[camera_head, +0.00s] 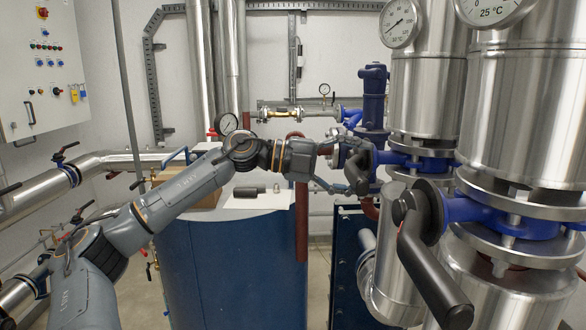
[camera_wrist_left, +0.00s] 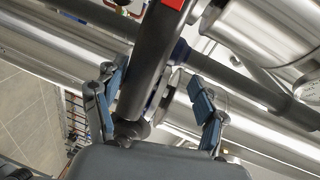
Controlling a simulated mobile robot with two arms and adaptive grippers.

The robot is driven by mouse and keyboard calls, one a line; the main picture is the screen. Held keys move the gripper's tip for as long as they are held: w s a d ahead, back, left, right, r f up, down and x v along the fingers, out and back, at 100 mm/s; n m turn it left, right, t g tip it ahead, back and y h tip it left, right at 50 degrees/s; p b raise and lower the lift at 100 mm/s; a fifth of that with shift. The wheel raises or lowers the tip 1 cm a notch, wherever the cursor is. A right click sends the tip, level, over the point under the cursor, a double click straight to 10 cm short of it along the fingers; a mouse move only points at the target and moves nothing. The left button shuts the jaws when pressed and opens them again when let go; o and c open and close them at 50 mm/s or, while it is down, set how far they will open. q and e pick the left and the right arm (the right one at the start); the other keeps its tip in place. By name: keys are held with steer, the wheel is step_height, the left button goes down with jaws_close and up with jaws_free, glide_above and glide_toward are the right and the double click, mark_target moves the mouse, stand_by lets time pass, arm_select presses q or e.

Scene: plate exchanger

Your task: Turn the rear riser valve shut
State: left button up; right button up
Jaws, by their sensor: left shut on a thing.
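The rear riser valve has a blue body (camera_head: 428,163) set between the flanges of the farther silver riser. In the left wrist view the dark handle (camera_wrist_left: 152,62), with a red patch at the top, runs between the two blue-padded fingers of my left gripper (camera_wrist_left: 158,84). My right gripper is in neither view.
The nearer riser has its own blue valve (camera_head: 515,218) with a big black lever (camera_head: 430,265) hanging down to the right, close in front. A blue tank (camera_head: 235,265) stands below my left arm.

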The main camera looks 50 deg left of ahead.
arm_select(q)
steer(key=s+d+b+v, duration=0.1)
steer(key=b+v, duration=0.8)
steer(key=v, duration=0.5)
steer(key=shift+f+t, duration=0.25)
steer(key=shift+t, duration=0.05)
steer(key=shift+s+a, duration=0.1)
stand_by(0.8)
